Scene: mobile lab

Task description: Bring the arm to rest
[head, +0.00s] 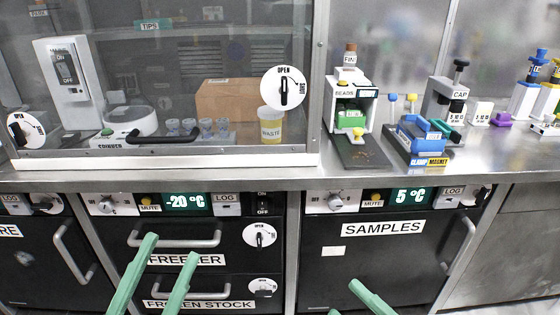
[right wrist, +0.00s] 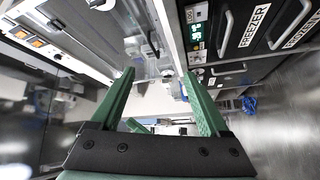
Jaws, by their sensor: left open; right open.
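My left gripper (head: 167,260) shows as two green fingers spread apart in front of the freezer drawers, with nothing between them. My right gripper (head: 345,298) is at the bottom edge of the head view, in front of the samples fridge; only its fingertips show. In the right wrist view my right gripper (right wrist: 160,74) has its two green fingers wide apart and holds nothing. Both grippers are lower than the counter top in the head view. Most of both arms is out of view.
The freezer (head: 190,236) has bar handles that stick out. The samples fridge (head: 375,255) is closed. Above, the steel counter (head: 230,181) carries a glass-fronted cabinet, a bead dispenser (head: 350,105), a blue-and-yellow magnet rack (head: 420,140) and a capping press (head: 447,98).

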